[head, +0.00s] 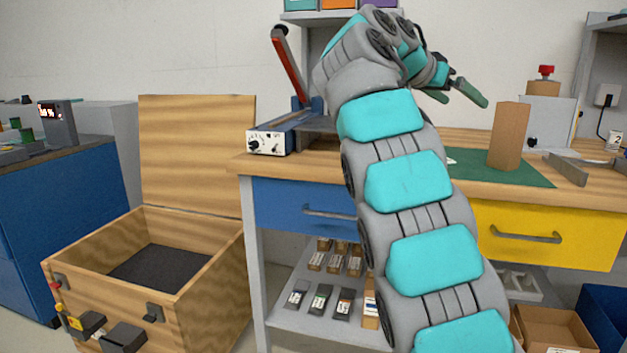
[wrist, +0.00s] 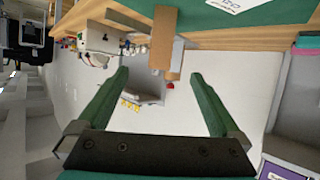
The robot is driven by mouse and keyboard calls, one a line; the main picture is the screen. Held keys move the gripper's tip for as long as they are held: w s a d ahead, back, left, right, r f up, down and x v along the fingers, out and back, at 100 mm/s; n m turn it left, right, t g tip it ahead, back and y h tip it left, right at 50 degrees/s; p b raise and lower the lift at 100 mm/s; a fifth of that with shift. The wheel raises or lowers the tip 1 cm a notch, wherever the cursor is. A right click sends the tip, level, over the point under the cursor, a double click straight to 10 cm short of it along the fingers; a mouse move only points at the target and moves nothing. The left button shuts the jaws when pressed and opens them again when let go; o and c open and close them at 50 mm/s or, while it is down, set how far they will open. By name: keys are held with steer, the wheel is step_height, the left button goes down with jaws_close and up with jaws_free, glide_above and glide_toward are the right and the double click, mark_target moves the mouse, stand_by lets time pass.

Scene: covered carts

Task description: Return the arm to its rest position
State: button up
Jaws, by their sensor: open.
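My arm rises from the bottom of the head view and bends over at the top. My gripper (head: 462,96) hangs above the workbench (head: 460,140), pointing right and slightly down. Its two green fingers are spread apart with nothing between them. In the wrist view my gripper (wrist: 160,75) also shows wide open and empty. The wrist view looks tilted over, with the bench edge along the top. My arm hides part of the bench and its middle.
A brown block (head: 509,136) stands on the green mat (head: 520,172), right of my gripper. A red-handled device (head: 290,85) stands left of my arm. An open wooden chest (head: 195,215) sits on the floor at left. A shelf (head: 300,17) rises behind my arm.

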steer(key=s+f+n+g+y, duration=0.2)
steer(key=s+f+n+y, duration=0.15)
steer(key=s+f, duration=0.55)
steer(key=s+f+n+g+y, duration=0.2)
steer(key=s+f+n, duration=0.3)
steer(key=f, duration=0.6)
steer(key=s+a+f+n+g+y, duration=0.1)
steer(key=s+a+f, duration=0.3)
steer(key=s+f, duration=0.4)
steer(key=s+a+f+n+g+y, duration=0.1)
steer(key=s+a+f+y, duration=0.2)
steer(key=s, duration=0.9)
steer(key=s+a+f+n+g+y, duration=0.1)
steer(key=s+a+f+g+y, duration=0.1)
steer(key=s+a+f, duration=0.4)
steer(key=s+f, duration=0.5)
steer(key=f, duration=0.1)
steer(key=shift+a+f, duration=0.15)
steer(key=shift+f, duration=0.15)
steer(key=shift+s, duration=0.1)
